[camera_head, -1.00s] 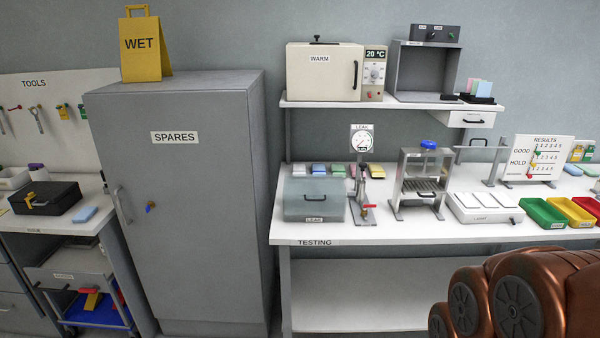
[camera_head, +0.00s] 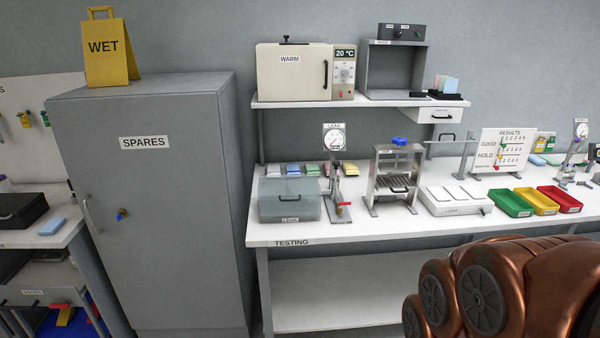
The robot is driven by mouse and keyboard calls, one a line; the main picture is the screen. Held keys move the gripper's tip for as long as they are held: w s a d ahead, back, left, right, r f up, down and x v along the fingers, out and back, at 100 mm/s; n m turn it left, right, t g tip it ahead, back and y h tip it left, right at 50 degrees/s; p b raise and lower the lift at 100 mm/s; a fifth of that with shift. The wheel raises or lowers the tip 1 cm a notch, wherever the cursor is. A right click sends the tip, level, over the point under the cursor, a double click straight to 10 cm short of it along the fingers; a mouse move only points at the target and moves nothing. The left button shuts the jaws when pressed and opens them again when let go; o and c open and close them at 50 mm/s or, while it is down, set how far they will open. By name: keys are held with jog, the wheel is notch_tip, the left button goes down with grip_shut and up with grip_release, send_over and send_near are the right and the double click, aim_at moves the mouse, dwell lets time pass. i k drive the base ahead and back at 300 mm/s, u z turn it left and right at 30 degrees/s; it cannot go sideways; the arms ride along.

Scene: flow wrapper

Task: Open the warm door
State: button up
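The warm oven (camera_head: 290,85) is a cream box on the shelf above the testing bench. Its door (camera_head: 287,78) carries the label WARM and looks shut. A dark vertical handle (camera_head: 325,75) is on the door's right side. A control panel (camera_head: 344,75) with a 20 °C display and a dial is to the right of the door. My copper-coloured arm shows at the lower right, well apart from the oven. My gripper is not in view.
The shelf (camera_head: 290,103) also holds an open grey box (camera_head: 393,70). The testing bench (camera_head: 300,232) below carries a clear leak box (camera_head: 289,200), gauge stand, rack and coloured trays. A tall grey SPARES cabinet (camera_head: 150,210) stands left of the bench.

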aim_at(285, 73)
jog(key=k, duration=0.55)
jog(key=u, duration=1.1)
jog(key=i, duration=1.25)
jog(key=z, duration=0.2)
